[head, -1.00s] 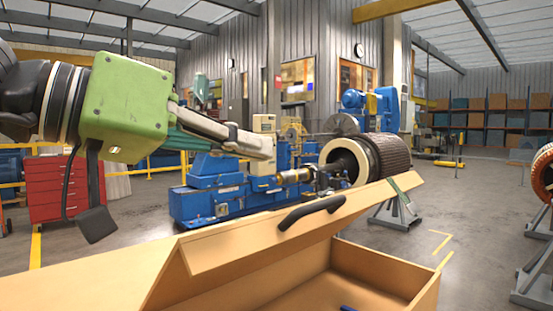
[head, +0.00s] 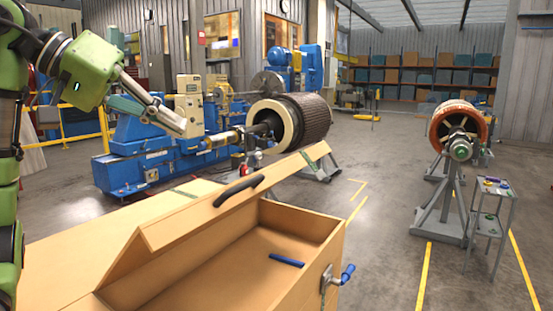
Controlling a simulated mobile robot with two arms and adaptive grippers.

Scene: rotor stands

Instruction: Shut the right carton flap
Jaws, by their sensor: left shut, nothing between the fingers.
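The open tan carton (head: 322,238) fills the lower middle of the head view. A long flap (head: 190,222) with a black handle (head: 239,190) stands tilted up along its far side, and the opening in front of it is uncovered. A flat tan panel (head: 75,238) lies behind and left of this flap. I cannot tell for sure which panel is the right flap. My left gripper (head: 184,127) is shut and empty, in the air above and behind the handle, apart from the carton. My right gripper is not in view.
A blue bar (head: 287,260) lies inside the carton. A grey latch with a blue grip (head: 345,275) is on its right side. A blue machine (head: 150,150) and a large rotor (head: 300,118) stand behind.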

